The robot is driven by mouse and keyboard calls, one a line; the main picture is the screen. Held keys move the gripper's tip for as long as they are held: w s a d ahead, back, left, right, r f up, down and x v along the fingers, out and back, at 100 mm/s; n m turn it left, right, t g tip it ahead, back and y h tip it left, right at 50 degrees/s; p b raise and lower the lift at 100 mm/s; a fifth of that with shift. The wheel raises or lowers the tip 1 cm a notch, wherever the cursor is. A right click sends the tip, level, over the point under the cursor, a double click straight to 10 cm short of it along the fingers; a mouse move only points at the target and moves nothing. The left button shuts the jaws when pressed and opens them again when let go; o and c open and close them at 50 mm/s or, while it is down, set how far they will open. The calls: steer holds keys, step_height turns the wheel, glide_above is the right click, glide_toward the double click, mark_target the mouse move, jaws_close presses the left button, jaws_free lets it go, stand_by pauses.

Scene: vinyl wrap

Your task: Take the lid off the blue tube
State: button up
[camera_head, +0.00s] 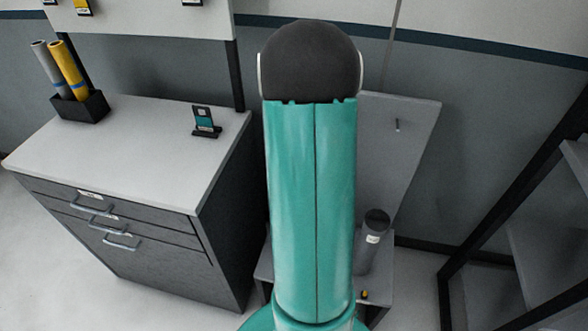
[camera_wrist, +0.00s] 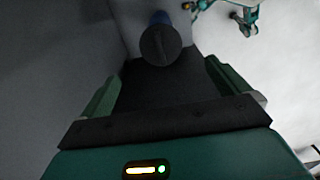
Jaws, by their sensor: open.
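In the wrist view the blue tube (camera_wrist: 159,18) shows only as a small patch of blue behind its dark round lid (camera_wrist: 160,46). The lid faces the camera and is on the tube. My gripper (camera_wrist: 166,76) is open, with one green finger at the left and one at the right. The lid lies just beyond the fingertips, roughly centred between them, and nothing is held. In the head view my green arm covers the middle, and my gripper and the blue tube cannot be made out.
A grey tube (camera_head: 369,255) with a dark cap and a white label stands right of my arm on a grey stand with an upright panel (camera_head: 405,135). A drawer cabinet (camera_head: 150,140) at left bears a black holder (camera_head: 81,106) with rolls. A dark-framed rack (camera_head: 490,220) is at right.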

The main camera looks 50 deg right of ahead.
step_height(320, 180, down, 10)
steer(key=shift+a+r, duration=0.1)
stand_by(0.4)
steer(key=c, duration=1.1)
steer(key=shift+o, duration=0.2)
steer(key=shift+r, duration=0.2)
steer(key=shift+r, duration=1.35)
